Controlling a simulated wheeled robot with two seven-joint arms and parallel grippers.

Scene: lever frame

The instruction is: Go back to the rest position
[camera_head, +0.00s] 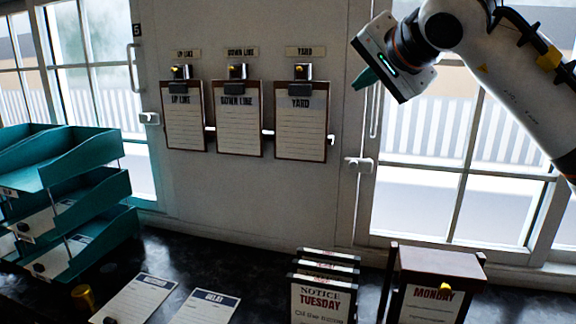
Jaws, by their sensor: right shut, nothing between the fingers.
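My right gripper (366,77) is in the upper right of the head view, on the white arm that comes in from the right edge. Its teal fingertips are together and hold nothing. It is raised in front of the wall and window, to the right of the YARD clipboard (300,122) and apart from it. My left gripper is not in view.
Clipboards UP LINE (184,122) and DOWN LINE (238,125) hang on the wall. Teal trays (85,200) stand at left. Two sheets (205,308) lie on the dark counter (215,262). TUESDAY cards (320,300) and a MONDAY holder (440,262) stand at right.

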